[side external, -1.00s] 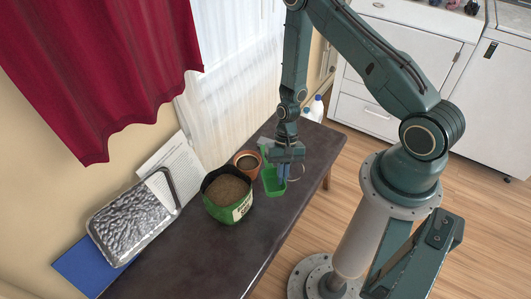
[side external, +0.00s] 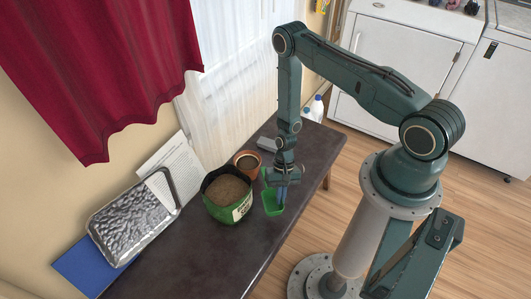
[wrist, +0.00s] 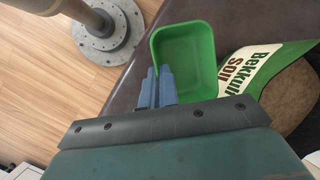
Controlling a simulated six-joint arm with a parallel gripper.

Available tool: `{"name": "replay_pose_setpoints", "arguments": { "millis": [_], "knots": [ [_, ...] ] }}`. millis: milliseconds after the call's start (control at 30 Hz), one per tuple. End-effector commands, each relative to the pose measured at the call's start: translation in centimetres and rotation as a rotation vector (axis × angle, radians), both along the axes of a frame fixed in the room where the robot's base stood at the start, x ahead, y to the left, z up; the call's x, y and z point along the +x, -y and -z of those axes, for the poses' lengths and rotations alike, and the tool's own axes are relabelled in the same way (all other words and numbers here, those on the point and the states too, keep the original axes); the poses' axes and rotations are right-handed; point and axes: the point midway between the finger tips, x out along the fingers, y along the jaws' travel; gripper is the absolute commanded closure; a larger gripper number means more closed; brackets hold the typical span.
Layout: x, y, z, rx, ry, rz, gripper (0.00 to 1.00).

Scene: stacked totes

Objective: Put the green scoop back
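The green scoop (side external: 272,204) is at my gripper (side external: 284,190), near the front edge of the dark table (side external: 190,250). My gripper's blue fingers are close together on the scoop's handle side, and the handle itself is mostly hidden. In the wrist view, the empty green scoop tray (wrist: 188,60) opens up just beyond the fingers (wrist: 156,85). The green soil bag (side external: 228,197), open and full of brown soil, stands to the left of the scoop. Its printed label (wrist: 252,65) lies beside the scoop in the wrist view. I cannot tell whether the scoop touches the table.
A terracotta pot (side external: 247,162) with soil stands behind the bag. A small grey object (side external: 267,144) lies behind my gripper. White bottles (side external: 314,108) stand beyond the table's far end. A foil-like tray (side external: 133,215), paper and a blue sheet (side external: 88,266) are at the left.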

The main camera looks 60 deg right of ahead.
Motion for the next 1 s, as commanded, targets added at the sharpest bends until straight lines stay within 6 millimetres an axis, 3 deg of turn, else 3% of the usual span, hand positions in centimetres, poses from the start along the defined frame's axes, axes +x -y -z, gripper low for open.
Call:
{"name": "replay_pose_setpoints", "arguments": {
  "millis": [300,667,1000],
  "knots": [
    [0.0,0.0,4.0,0.001,-0.001,0.000,1.00],
    [0.0,0.0,4.8,0.001,-0.001,0.000,1.00],
    [0.0,0.0,7.7,0.001,-0.001,0.000,1.00]
  ]
}}
